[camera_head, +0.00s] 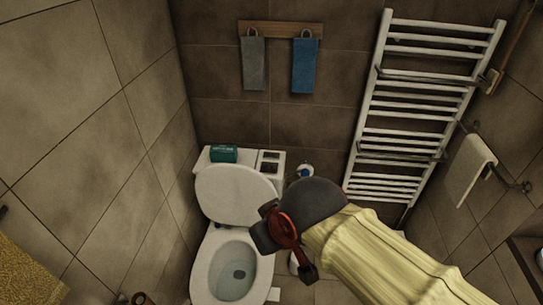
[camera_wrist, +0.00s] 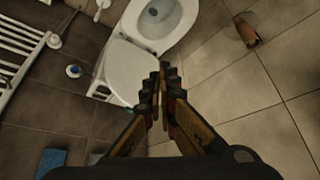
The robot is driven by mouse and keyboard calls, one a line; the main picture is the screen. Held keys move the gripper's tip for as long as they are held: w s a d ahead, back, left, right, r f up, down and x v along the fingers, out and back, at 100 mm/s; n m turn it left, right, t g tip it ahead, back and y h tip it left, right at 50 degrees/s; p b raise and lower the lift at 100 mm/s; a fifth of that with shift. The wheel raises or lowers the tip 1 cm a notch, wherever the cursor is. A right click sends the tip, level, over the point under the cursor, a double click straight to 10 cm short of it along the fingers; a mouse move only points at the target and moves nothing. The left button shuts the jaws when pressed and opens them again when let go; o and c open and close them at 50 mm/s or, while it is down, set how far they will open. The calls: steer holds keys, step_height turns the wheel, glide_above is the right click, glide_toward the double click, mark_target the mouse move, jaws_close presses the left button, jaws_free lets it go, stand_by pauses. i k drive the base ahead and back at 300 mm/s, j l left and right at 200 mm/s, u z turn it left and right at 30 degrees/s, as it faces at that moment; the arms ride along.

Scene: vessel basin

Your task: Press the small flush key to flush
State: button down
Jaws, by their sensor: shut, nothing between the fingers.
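The flush panel (camera_head: 279,163) is a white plate with dark keys (camera_head: 270,156) on the right of the white cistern top (camera_head: 205,160), behind the raised toilet lid (camera_head: 235,190). I cannot tell which key is the small one. In the wrist view the panel (camera_wrist: 103,90) shows only partly at the edge of the lid (camera_wrist: 133,72). My gripper (camera_wrist: 163,70) is shut and empty, its fingertips seen over the lid's edge in the wrist view. In the head view my arm and wrist are right of the toilet and hide the fingertips.
A teal box (camera_head: 223,153) sits on the cistern's left. The bowl (camera_head: 232,270) is open in front. A towel rail (camera_head: 425,110) is on the right wall area, with a grey towel (camera_head: 254,63) and a blue towel (camera_head: 305,65) hanging above the cistern. A toilet brush (camera_head: 305,170) stands beside it.

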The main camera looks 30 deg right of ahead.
mark_target(267, 155)
steer(key=i+l+z, duration=0.25)
steer(key=z, duration=0.25)
steer(key=i+l+z, duration=0.3)
steer(key=z, duration=0.15)
